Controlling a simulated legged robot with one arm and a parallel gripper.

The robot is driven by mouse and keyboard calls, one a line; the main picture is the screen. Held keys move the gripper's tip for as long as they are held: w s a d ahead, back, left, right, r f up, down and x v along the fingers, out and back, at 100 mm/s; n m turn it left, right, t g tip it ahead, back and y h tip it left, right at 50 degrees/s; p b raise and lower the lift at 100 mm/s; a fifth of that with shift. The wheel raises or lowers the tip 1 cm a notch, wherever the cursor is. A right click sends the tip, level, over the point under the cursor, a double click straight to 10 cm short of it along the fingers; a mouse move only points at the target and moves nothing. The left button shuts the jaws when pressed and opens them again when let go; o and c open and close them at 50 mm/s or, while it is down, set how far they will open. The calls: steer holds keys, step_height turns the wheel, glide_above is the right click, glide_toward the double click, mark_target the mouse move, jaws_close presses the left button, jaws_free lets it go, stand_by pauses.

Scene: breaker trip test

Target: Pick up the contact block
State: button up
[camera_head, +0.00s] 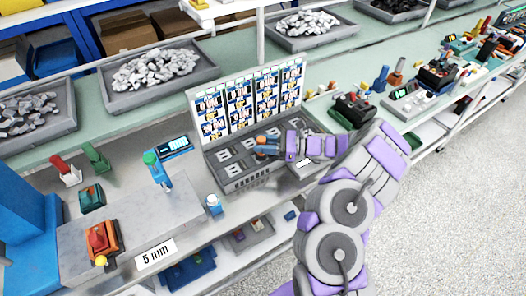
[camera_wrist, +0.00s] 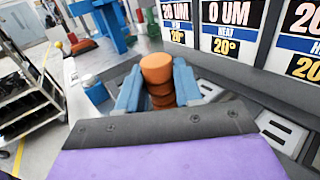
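My gripper (camera_head: 268,145) is over a grey compartment tray (camera_head: 242,180) in front of an upright label board. In the wrist view an orange ribbed round piece (camera_wrist: 158,72) stands between the two blue fingers of my gripper (camera_wrist: 158,92). The fingers lie against its sides, and its lower end is hidden behind the gripper body. I cannot tell whether this piece is the contact block. Pale grey blocks (camera_wrist: 283,130) sit in the tray slots to the right of the fingers. Similar blocks (camera_head: 224,155) show in the tray in the head view.
The label board (camera_head: 248,98) rises close behind the tray. A white-capped blue knob (camera_head: 213,203) and a blue stand with a display (camera_head: 158,172) are to the left. Bins of metal parts (camera_head: 155,70) line the back. Devices crowd the bench at right.

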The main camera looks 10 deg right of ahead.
steer(key=shift+c, duration=0.7)
steer(key=shift+a, duration=0.7)
jaws_close()
steer(key=shift+d+r, duration=0.1)
steer(key=shift+d, duration=0.1)
